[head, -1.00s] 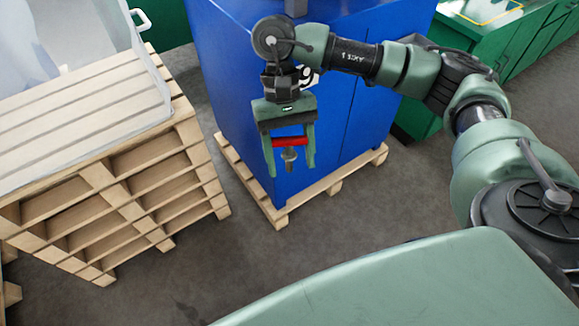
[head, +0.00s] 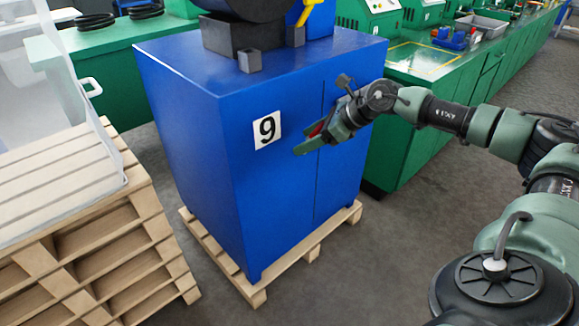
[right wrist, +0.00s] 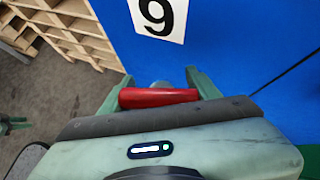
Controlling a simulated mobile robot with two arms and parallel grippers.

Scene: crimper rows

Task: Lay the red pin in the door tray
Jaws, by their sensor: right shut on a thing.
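The red pin (right wrist: 158,97) lies crosswise between the two green fingers of my right gripper (right wrist: 156,82) in the right wrist view. A round grey part shows just beyond the pin. In the head view the right gripper (head: 307,144) is shut on the pin, and only a little red (head: 316,129) shows. The gripper is in the air in front of the blue cabinet (head: 215,180), right of its number 9 label (head: 267,130), with its fingers pointing left. I cannot make out a door tray.
The blue cabinet stands on a wooden pallet (head: 305,258) and carries a dark machine (head: 240,35). Stacked pallets (head: 120,240) with a clear bin (head: 60,155) stand at left. A green bench (head: 415,130) with a grey tray (head: 483,25) is at right.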

